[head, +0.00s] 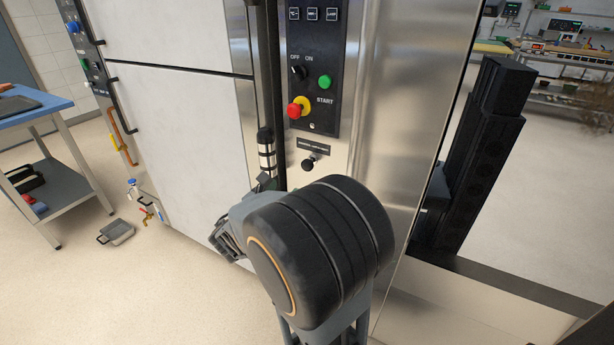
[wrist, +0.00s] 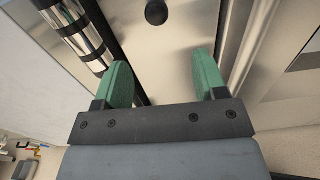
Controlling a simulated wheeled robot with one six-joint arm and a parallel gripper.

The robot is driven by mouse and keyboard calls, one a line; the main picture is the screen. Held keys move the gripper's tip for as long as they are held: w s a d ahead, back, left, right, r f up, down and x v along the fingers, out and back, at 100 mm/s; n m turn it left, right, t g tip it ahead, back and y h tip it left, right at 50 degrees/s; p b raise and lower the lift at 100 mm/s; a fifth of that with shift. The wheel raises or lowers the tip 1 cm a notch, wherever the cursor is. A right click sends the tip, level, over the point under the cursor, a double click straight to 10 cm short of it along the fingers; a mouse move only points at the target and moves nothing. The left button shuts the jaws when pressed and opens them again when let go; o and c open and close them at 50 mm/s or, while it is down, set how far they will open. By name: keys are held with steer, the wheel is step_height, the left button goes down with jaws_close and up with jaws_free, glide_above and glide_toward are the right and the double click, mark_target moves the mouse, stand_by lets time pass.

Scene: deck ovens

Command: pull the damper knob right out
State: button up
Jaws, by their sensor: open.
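The damper knob (head: 309,164) is a small black ball on the steel front, just under a dark label plate and below the control panel. In the wrist view the knob (wrist: 156,12) shows at the top edge, partly cut off, beyond the fingertips and between their lines. My gripper (wrist: 162,62) is open, with two green-padded fingers apart and nothing between them. It is apart from the knob. In the head view my wrist hides most of the gripper. I cannot tell from the pictures how far out the knob stands.
A control panel (head: 316,65) with a red-yellow stop button and a green button is above the knob. A chrome and black upright handle (head: 266,150) stands close on the left; it also shows in the wrist view (wrist: 75,30). A blue-topped cart (head: 40,106) is at far left.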

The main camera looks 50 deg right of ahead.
mark_target(305, 167)
steer(key=x, duration=0.4)
steer(key=b+x, duration=0.1)
steer(key=x, duration=0.8)
steer(key=shift+w+d+b, duration=0.25)
steer(key=shift+w+b, duration=0.05)
steer(key=shift+w, duration=0.05)
steer(key=shift+c, duration=0.2)
